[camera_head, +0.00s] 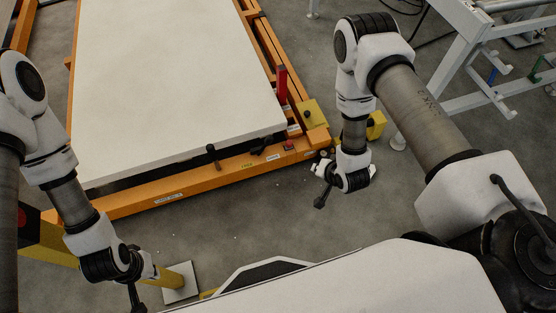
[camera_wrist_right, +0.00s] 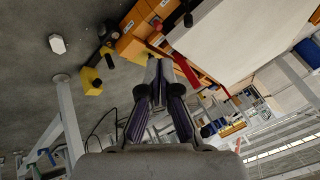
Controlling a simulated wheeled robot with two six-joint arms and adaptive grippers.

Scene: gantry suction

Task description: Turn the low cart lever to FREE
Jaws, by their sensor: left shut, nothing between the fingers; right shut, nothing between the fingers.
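The low orange cart (camera_head: 205,178) carries a large white panel (camera_head: 175,70). On the cart's front rail stand a dark knobbed handle (camera_head: 211,153) and a black lever-like part (camera_head: 262,148). A red upright handle (camera_head: 281,84) stands at its right side. My left gripper (camera_head: 136,297) is shut and empty at the bottom left, away from the cart.
A red button (camera_head: 289,145) sits on the cart rail and a yellow block (camera_head: 309,113) at its right corner. A yellow post on a pale foot plate (camera_head: 181,282) stands near my left gripper. A grey frame (camera_head: 465,50) stands at the right.

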